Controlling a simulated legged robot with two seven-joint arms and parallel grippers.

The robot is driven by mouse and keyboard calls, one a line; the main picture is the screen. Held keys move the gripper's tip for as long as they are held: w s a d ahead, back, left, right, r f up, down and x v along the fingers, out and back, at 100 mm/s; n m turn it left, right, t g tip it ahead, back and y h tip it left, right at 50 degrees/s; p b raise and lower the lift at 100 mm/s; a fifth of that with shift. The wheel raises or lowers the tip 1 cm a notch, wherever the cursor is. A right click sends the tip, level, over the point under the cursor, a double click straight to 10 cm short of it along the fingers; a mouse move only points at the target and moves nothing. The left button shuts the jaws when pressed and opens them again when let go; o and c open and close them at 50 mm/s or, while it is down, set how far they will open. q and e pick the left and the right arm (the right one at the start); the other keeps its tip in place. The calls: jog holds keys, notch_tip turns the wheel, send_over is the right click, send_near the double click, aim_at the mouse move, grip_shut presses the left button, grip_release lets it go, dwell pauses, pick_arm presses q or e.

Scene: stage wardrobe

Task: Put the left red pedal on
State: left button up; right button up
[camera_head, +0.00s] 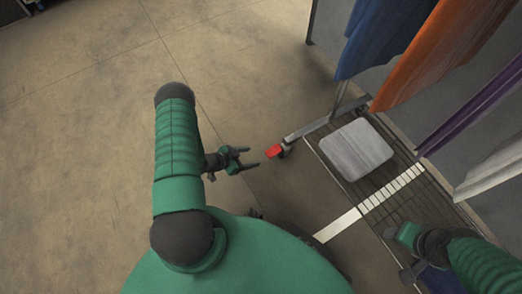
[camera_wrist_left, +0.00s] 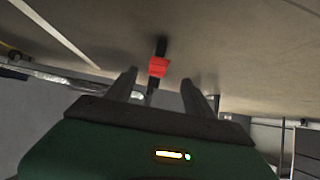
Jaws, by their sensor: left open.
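The red pedal (camera_head: 274,152) sits on the caster at the near left end of the garment rack's base, low by the floor. It also shows in the left wrist view (camera_wrist_left: 159,67), ahead of the gap between my fingers. My left gripper (camera_head: 247,162) is open and empty, just left of the pedal and apart from it. Its two fingers also show in the left wrist view (camera_wrist_left: 160,84). My right gripper (camera_head: 398,252) is at the lower right over the slatted shelf; its fingers are too unclear to tell their state.
The rack's grey base bar (camera_head: 322,123) runs up right from the pedal. A pale square pad (camera_head: 356,149) lies on the slatted shelf (camera_head: 405,150). Blue (camera_head: 372,38), orange (camera_head: 432,50) and other cloths hang at the upper right. The floor at left is clear.

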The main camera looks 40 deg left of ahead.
pick_arm(q)
jog(key=p+v, duration=0.2)
jog(key=v, duration=0.4)
jog(key=shift+s, duration=0.25)
pick_arm(e)
jog(key=v, duration=0.3)
jog(key=shift+w+r, duration=0.25)
jog(key=shift+w, duration=0.05)
